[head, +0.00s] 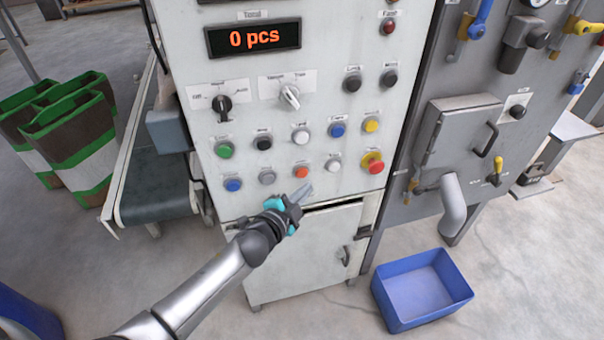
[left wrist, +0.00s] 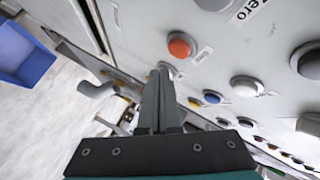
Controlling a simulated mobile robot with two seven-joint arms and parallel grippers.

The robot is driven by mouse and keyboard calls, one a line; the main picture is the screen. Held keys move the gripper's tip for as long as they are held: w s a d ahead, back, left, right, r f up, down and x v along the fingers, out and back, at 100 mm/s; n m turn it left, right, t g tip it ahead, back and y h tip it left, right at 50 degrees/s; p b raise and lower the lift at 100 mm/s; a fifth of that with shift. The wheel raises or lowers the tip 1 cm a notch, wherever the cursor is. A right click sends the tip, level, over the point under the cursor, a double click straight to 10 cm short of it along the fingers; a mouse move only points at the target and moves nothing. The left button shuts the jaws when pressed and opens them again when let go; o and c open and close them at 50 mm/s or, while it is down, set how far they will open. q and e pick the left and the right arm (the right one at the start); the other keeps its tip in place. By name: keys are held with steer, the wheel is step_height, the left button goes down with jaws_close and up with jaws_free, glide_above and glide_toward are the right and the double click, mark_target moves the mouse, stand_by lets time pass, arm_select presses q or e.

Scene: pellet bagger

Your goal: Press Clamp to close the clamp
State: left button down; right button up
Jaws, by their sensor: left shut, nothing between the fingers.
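The control panel (head: 290,110) of the white cabinet carries several push buttons; their labels are too small to read in the head view, so I cannot tell which is Clamp. My left gripper (head: 304,192) is shut and empty, its fingertips just below the orange button (head: 301,171) in the lower row. A white button (head: 333,165) sits to its right, and a grey button (head: 267,177) to its left. In the left wrist view, the closed fingers (left wrist: 160,75) point toward the panel, below the orange button (left wrist: 181,45). Contact cannot be told. My right gripper is not in view.
A red stop button (head: 372,162) is at the lower right of the panel. The display (head: 253,38) reads "0 pcs". A blue bin (head: 420,290) stands on the floor at right. A conveyor (head: 155,185) and green-striped sacks (head: 65,135) are at left.

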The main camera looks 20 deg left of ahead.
arm_select(q)
steer(key=s, duration=0.1)
steer(key=s+d, duration=0.2)
steer(key=shift+s+d, duration=0.25)
steer(key=shift+s, duration=0.15)
stand_by(0.6)
steer(key=s+a+f+n+g+y, duration=0.1)
steer(key=s+a+f+n+g, duration=0.2)
steer(key=s+f, duration=0.8)
steer(key=s+a+f+n+g+y, duration=0.1)
steer(key=s+f+n+g, duration=0.4)
steer(key=f, duration=0.9)
steer(key=s+f+n+g, duration=0.1)
steer(key=s+f+g, duration=0.2)
steer(key=s, duration=1.1)
steer(key=s+a+f+n+g, duration=0.1)
steer(key=s+f+n+g, duration=0.1)
steer(key=s+f, duration=0.6)
steer(key=s+g, duration=0.1)
steer(key=s, duration=0.5)
steer(key=shift+y, duration=0.3)
steer(key=shift+w, duration=0.1)
